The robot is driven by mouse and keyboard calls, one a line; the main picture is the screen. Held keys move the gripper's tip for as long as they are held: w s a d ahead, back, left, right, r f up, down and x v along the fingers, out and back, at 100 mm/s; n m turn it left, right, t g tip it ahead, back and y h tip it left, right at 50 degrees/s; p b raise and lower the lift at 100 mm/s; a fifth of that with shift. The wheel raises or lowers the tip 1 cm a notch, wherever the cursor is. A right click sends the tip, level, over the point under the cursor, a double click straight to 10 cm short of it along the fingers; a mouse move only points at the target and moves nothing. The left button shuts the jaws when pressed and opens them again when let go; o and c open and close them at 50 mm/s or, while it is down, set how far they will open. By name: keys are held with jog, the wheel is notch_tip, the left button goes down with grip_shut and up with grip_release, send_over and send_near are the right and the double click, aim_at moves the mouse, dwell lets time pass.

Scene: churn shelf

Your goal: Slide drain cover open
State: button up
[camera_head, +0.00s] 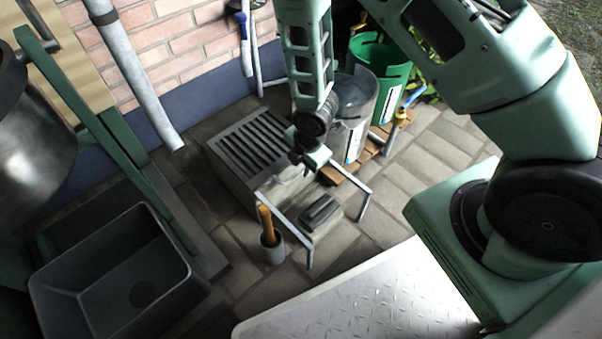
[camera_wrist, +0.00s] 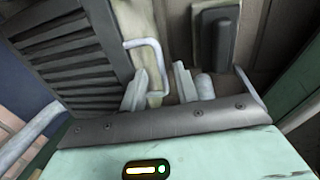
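The drain cover (camera_head: 250,143) is a dark grey slatted grate on top of a low box-like drain. It also fills the upper left of the wrist view (camera_wrist: 70,55). A pale, bent bar handle (camera_wrist: 150,42) stands at its right edge. My gripper (camera_head: 287,178) is at the cover's front right edge, pointing down. In the wrist view its two pale fingers (camera_wrist: 160,88) are spread apart, with the near leg of the handle appearing to lie between them. I cannot tell whether either finger touches the handle.
A clear bucket (camera_head: 352,105) and green bucket (camera_head: 383,66) stand behind right; a sink (camera_head: 108,270) is left.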

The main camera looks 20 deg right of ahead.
jog(key=shift+w+f+b, duration=0.2)
jog(key=shift+f+b, duration=0.1)
jog(key=shift+f, duration=0.7)
